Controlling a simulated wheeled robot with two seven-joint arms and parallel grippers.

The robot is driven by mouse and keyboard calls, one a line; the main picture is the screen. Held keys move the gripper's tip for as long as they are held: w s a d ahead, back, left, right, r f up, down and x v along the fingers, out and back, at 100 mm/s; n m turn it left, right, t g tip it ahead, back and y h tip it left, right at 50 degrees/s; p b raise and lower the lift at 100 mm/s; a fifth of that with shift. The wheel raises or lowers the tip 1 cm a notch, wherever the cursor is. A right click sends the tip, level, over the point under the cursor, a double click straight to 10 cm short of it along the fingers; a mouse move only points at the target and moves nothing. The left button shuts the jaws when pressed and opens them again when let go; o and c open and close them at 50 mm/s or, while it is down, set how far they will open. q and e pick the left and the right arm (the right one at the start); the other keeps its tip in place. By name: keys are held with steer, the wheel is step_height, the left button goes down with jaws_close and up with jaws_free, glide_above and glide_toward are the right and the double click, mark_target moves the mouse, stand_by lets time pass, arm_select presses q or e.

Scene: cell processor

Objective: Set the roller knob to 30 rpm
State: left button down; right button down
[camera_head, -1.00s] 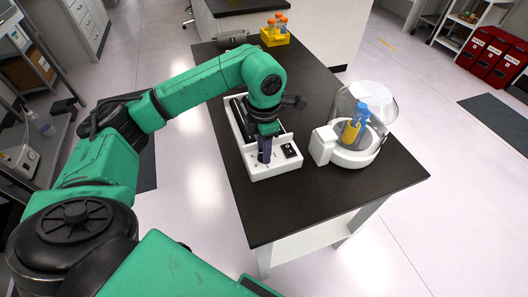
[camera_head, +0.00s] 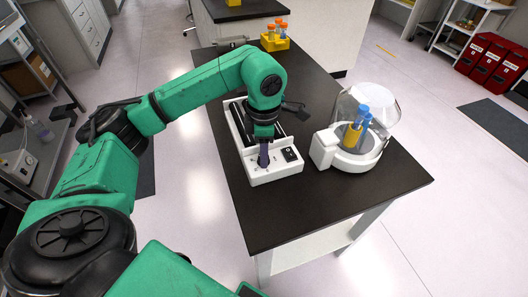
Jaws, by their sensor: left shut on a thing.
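The white roller device (camera_head: 276,174) stands on the black bench, with dark rollers (camera_head: 239,122) along its length and a control panel at its near end. My left gripper (camera_head: 263,160) points down onto that panel and is shut at the roller knob's place. The knob itself is hidden by the fingers, so its setting cannot be read. A black switch (camera_head: 290,154) shows on the panel to the right of the gripper. My right gripper is not in view.
A yellow rack (camera_head: 275,42) with orange-capped tubes is at the bench's far end. The near bench top (camera_head: 270,220) is clear.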

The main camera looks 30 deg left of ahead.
arm_select(q)
steer(key=shift+w+r, duration=0.1)
steer(key=shift+r, duration=0.05)
steer(key=c, duration=0.5)
jaws_free()
